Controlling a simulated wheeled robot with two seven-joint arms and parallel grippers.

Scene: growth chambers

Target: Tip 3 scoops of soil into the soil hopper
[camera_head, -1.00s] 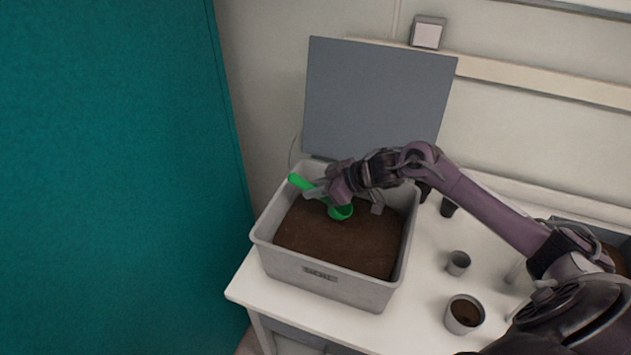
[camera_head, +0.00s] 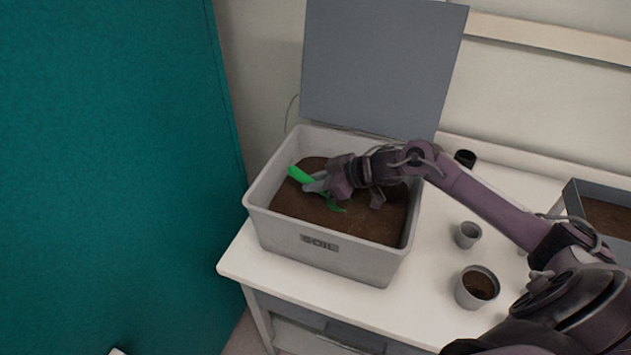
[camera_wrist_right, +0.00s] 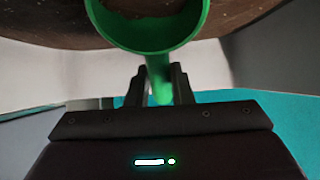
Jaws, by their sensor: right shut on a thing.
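My right gripper (camera_head: 318,185) is shut on the handle of a green scoop (camera_head: 302,176), inside the grey bin (camera_head: 330,262) labelled SOIL. The scoop's bowl is down at the brown soil (camera_head: 365,222), and only a thin green part of it shows, so I cannot tell how full it is. In the right wrist view the round green bowl (camera_wrist_right: 150,45) sits beyond the two fingers (camera_wrist_right: 160,78), against the soil. A grey box with soil in it (camera_head: 600,190) stands at the right edge, partly behind my arm; I cannot tell whether it is the hopper. My left gripper is out of view.
The bin's grey lid (camera_head: 380,70) stands open behind it. A small grey cup (camera_head: 468,236) and a larger pot with dark contents (camera_head: 466,297) stand on the white table (camera_head: 425,315) right of the bin. A teal panel (camera_head: 110,170) is at the left.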

